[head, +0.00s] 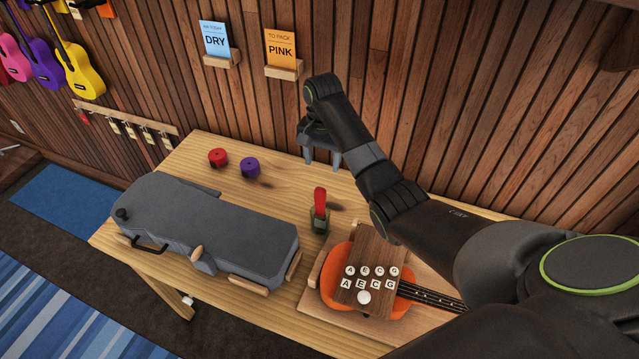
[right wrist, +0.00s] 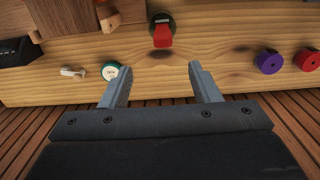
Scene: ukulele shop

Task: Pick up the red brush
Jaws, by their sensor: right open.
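The red brush (head: 320,199) stands upright in a small dark green jar (head: 319,221) on the wooden table, between the grey case and the orange ukulele. My right gripper (head: 322,160) is open and empty above the back part of the table, behind the brush and apart from it. In the right wrist view the red brush (right wrist: 163,38) shows at the top, beyond the two open fingertips (right wrist: 158,80), a little above the gap between them. The jar is mostly hidden there behind the brush. My left gripper is in neither view.
A grey ukulele case (head: 205,225) lies on the left of the table (head: 185,160). Red (head: 218,157) and purple (head: 250,167) rolls sit at the back. An orange ukulele (head: 333,262) with a lettered block (head: 372,255) lies in front of my right arm. The wooden wall rises close behind.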

